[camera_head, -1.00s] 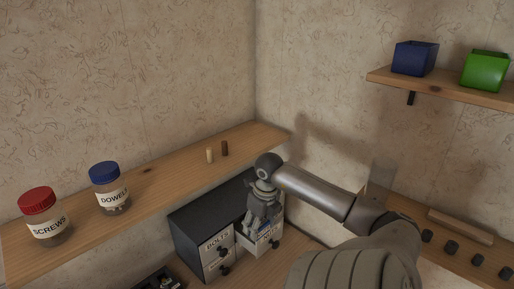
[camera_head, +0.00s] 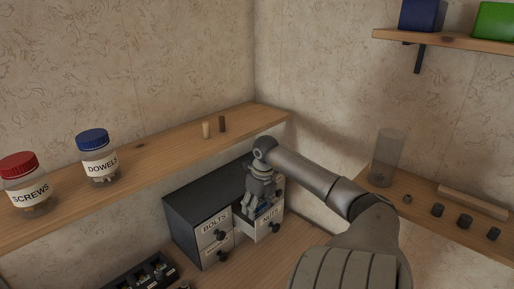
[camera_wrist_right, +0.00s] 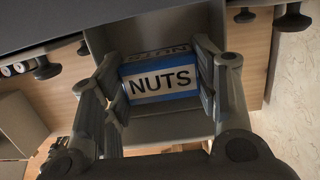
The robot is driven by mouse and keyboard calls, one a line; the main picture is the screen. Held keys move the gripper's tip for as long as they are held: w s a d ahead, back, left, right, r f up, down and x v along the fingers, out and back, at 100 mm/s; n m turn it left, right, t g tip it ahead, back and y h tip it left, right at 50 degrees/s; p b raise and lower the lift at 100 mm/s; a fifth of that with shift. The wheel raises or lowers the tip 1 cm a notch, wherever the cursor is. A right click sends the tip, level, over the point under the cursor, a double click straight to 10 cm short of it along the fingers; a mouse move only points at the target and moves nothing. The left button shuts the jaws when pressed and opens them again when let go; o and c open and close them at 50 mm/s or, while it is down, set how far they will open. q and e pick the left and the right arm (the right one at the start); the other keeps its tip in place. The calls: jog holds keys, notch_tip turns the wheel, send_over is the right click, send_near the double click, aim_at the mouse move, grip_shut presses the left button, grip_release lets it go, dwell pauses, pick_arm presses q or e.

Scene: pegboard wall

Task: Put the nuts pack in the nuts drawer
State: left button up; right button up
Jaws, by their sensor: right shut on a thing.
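The nuts pack, a white and blue box lettered NUTS, shows between the fingers in the right wrist view (camera_wrist_right: 160,83); only a bit of its blue shows in the head view (camera_head: 264,208). My right gripper (camera_head: 252,208) points down at the pulled-out nuts drawer (camera_head: 270,219) and is shut on the pack. In the wrist view the drawer's grey walls (camera_wrist_right: 208,20) stand around the pack; I cannot tell whether it touches the drawer floor. My left gripper is not in view.
The dark cabinet (camera_head: 185,205) also has a bolts drawer (camera_head: 214,224) at left. A shelf (camera_head: 150,160) above holds a screws jar (camera_head: 27,185), a dowels jar (camera_head: 98,155) and two pegs. A clear cup (camera_head: 387,158) stands at right. An organizer tray (camera_head: 140,278) lies at the front.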

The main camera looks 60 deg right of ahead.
aim_at(260, 206)
jog(key=shift+w+d+f+b, duration=0.1)
jog(key=shift+f+b, duration=1.05)
jog(key=shift+f, duration=0.5)
jog(key=shift+f, duration=0.15)
jog(key=o, duration=0.8)
jog(key=r+p, duration=0.3)
jog(key=s+r+p, duration=0.1)
jog(key=r+p, duration=0.5)
jog(key=r, duration=0.1)
jog(key=shift+s+a+p, duration=0.2)
jog(key=shift+a+p, duration=0.05)
jog(key=shift+p, duration=0.1)
jog(key=shift+s+r+p, duration=0.2)
jog(key=shift+r+p, duration=0.4)
jog(key=shift+r, duration=0.55)
